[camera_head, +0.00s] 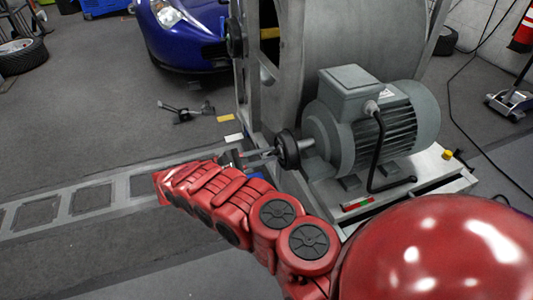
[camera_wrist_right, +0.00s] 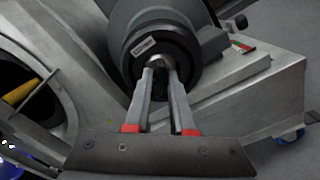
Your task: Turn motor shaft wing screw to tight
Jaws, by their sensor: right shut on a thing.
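The grey motor (camera_head: 375,125) sits on a pale base beside the large metal drum housing. A black round hub (camera_head: 288,150) is on its shaft end, and it fills the upper middle of the right wrist view (camera_wrist_right: 160,38). My right gripper (camera_head: 270,153) reaches the hub from the left. In the right wrist view its two fingers (camera_wrist_right: 159,66) close on a small dark piece at the hub's centre, which I take as the wing screw. The fingertips hide most of it, so its angle cannot be told. My left gripper is not in view.
A small red and green marked strip (camera_head: 357,203) lies on the motor base (camera_head: 415,180). The drum housing (camera_head: 275,90) stands close behind the gripper. A blue car (camera_head: 185,35) is at the back; the floor at left is mostly open.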

